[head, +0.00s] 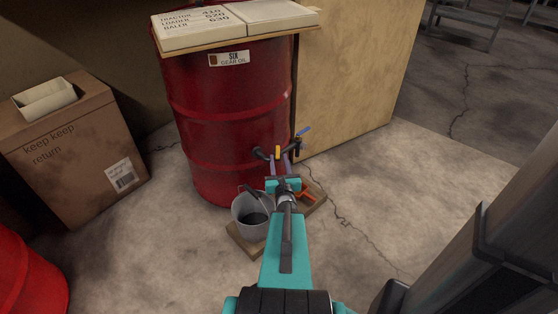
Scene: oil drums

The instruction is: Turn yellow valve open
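The yellow valve (278,152) is a small handle on the pipe low on the front of a red drum (228,110). It looks upright; its exact turn is hard to tell at this size. My gripper (279,160) reaches toward it from below in the picture. Its two fingers stand apart, one to each side of the yellow handle, and I see no clear contact. The fingers and wrist hide part of the pipe below the handle.
A blue-handled valve (304,132) sits just right of the yellow one. A grey bucket (251,221) stands below on a wooden board (242,246). A cardboard box (78,140) is at left, a wooden panel (345,85) behind right.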

